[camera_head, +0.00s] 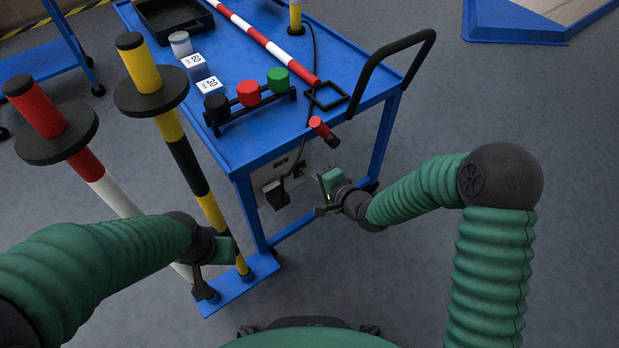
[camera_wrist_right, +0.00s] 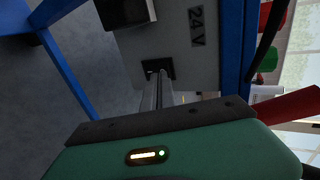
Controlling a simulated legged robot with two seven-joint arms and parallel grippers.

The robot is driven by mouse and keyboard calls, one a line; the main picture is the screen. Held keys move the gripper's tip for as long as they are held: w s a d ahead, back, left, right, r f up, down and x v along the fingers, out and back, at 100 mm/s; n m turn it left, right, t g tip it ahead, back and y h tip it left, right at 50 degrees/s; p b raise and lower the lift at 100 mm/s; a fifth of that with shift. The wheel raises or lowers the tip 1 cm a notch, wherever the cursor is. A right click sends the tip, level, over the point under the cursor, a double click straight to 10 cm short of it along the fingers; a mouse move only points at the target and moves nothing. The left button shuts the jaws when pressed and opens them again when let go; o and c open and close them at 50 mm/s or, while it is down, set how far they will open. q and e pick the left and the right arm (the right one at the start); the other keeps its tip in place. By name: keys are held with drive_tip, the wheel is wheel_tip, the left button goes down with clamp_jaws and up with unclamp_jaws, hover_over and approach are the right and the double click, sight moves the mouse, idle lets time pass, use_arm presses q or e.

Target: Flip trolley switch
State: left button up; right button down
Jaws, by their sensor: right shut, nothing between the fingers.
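The blue trolley (camera_head: 255,158) stands ahead with a grey box (camera_head: 292,168) under its top. In the right wrist view, the box's grey face (camera_wrist_right: 205,62) bears a "24 V" label (camera_wrist_right: 197,27) and a small dark square fitting (camera_wrist_right: 158,68), which looks like the switch. My right gripper (camera_head: 321,208) is shut and empty in front of the box. In the wrist view its fingers (camera_wrist_right: 160,90) point at the dark fitting and overlap its lower edge; I cannot tell whether they touch. My left gripper (camera_head: 222,250) is low beside the yellow-black pole; its jaws are unclear.
A black plug-like block (camera_head: 275,193) with a cable sits on the box. A red-ended handle (camera_head: 321,128) juts from the trolley edge, near my right gripper. A black push handle (camera_head: 392,50) rises at right.

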drive_tip(key=shift+w+a+r, duration=0.1)
drive_tip(key=shift+w+a, duration=0.15)
drive_tip(key=shift+w, duration=0.15)
drive_tip(key=shift+r+p, duration=0.2)
drive_tip(key=shift+p, duration=0.2)
drive_tip(key=shift+w+a+r+p, duration=0.2)
drive_tip(key=shift+r+p, duration=0.1)
drive_tip(key=shift+p, duration=0.5)
drive_tip(key=shift+d+f+b, duration=0.1)
drive_tip(key=shift+f+b, duration=0.35)
drive_tip(key=shift+b, duration=0.1)
drive_tip(key=shift+r+p, duration=0.85)
drive_tip(key=shift+p, duration=0.15)
drive_tip(key=shift+s, duration=0.15)
